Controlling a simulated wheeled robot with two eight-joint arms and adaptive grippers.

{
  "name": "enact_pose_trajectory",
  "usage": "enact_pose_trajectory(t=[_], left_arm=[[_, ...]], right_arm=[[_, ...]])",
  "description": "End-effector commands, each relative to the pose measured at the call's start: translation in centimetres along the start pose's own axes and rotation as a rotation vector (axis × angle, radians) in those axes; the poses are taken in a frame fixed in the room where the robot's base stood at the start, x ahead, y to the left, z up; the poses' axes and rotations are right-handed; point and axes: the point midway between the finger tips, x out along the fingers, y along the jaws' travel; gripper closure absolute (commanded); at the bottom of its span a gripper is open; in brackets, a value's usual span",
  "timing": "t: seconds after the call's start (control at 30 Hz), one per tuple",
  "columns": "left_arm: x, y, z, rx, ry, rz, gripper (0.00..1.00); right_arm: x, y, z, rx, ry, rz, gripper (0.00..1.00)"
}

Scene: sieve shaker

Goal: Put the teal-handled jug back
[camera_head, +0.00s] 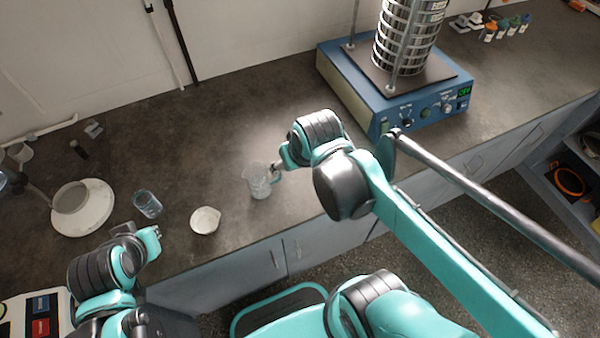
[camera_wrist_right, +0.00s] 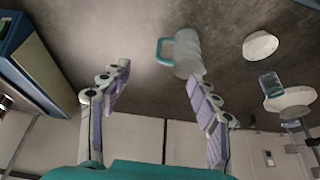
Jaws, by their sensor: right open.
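The teal-handled jug (camera_head: 259,183) is clear and stands upright on the dark bench near its front edge, with its handle towards my right gripper. My right gripper (camera_head: 279,163) is just right of the jug in the head view, partly hidden by its own wrist. In the right wrist view my right gripper (camera_wrist_right: 158,92) is open with nothing between its fingers. The jug (camera_wrist_right: 188,52) lies beyond the fingertips there, its handle facing the gap. My left gripper (camera_head: 148,238) is at the lower left, by the bench's front edge; its fingers are not clear.
A white bowl (camera_head: 205,220) and a glass beaker (camera_head: 147,204) stand left of the jug, and a round white device (camera_head: 84,208) stands further left. The blue sieve shaker (camera_head: 425,105) is at the back right. The bench behind the jug is clear.

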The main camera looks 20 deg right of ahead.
Motion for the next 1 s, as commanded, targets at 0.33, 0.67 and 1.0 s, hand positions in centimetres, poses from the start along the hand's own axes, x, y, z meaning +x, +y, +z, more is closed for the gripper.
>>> enact_pose_trajectory(t=[0.33,0.67,1.0], left_arm=[[0.0,0.0,0.0,0.000,0.000,0.000,1.00],[0.0,0.0,0.0,0.000,0.000,0.000,1.00],[0.0,0.0,0.0,0.000,0.000,0.000,1.00]], right_arm=[[-1.4,0.7,3.4,-0.024,0.180,0.008,0.38],[-1.4,0.7,3.4,-0.025,0.185,0.008,0.38],[-1.4,0.7,3.4,-0.025,0.184,0.008,0.38]])
